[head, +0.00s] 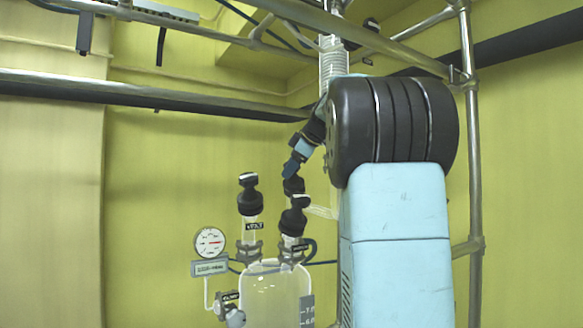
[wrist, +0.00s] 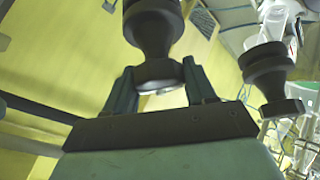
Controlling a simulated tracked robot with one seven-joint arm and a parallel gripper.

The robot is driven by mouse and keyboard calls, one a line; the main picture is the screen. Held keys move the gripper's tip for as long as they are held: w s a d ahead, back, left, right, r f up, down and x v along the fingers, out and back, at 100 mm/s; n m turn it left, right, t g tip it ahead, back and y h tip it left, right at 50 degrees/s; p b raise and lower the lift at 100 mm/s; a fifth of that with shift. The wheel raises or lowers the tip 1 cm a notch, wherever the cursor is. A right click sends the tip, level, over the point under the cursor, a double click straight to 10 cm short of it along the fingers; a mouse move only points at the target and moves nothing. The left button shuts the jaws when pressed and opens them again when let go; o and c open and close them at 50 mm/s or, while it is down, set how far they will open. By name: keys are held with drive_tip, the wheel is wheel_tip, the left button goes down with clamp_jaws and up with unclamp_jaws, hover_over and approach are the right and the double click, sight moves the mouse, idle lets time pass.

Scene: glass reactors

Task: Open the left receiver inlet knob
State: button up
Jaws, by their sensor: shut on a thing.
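My gripper (head: 292,166) reaches down beside the reactor tops in the head view. In the wrist view my gripper (wrist: 160,78) has its two fingers on either side of the flared end of a black knob (wrist: 155,72), shut on it. Another black knob (head: 248,181) stands to the left above a labelled glass neck. The labels are too small to read surely, so I cannot tell which knob is the inlet.
A glass receiver (head: 270,290) stands below the knobs, with a pressure gauge (head: 210,241) at its left. A second black knob (wrist: 268,75) is close to the right in the wrist view. Metal pipes (head: 471,150) frame the cell.

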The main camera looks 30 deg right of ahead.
drive_tip(key=shift+n+g+y, duration=0.3)
drive_tip(key=shift+n+g, duration=0.2)
drive_tip(key=shift+n, duration=0.3)
drive_tip(key=shift+a, duration=0.1)
drive_tip(key=o, duration=1)
